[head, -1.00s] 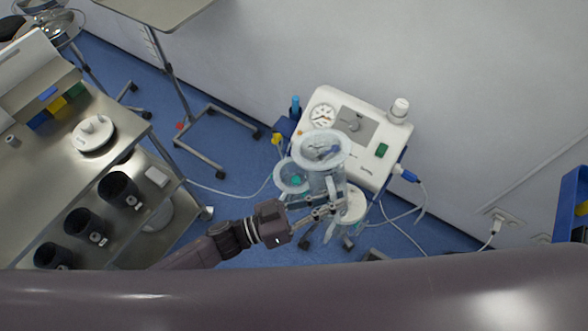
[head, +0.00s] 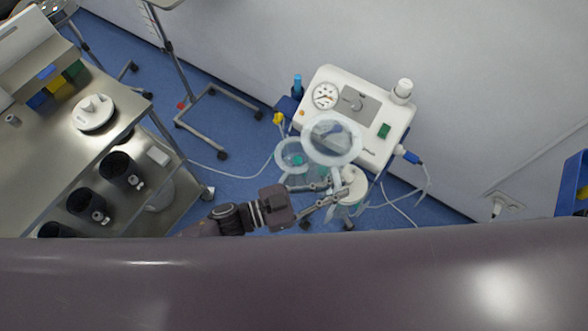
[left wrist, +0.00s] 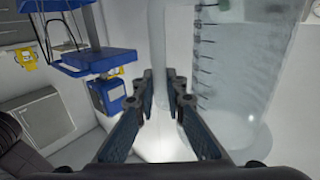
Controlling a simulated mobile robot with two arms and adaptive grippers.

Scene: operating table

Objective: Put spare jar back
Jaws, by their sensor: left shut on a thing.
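The clear spare jar (head: 332,140) shows as a wide round rim in front of the white suction unit (head: 361,103). My left gripper (head: 333,194) is shut on the jar, low on its side. In the left wrist view, the fingertips (left wrist: 164,98) close around a narrow translucent upright strip (left wrist: 157,45), beside a large clear jar body with dark graduation marks (left wrist: 240,75). A second clear jar (head: 284,148) stands left of the held one. A white-lidded jar (head: 353,183) is at its lower right. My right gripper is out of view.
A steel trolley (head: 40,180) with black cups (head: 118,168) stands at the left. A wheeled stand (head: 205,115) is behind. Cables and tubes run along the blue floor (head: 240,135). The wall is close behind the suction unit.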

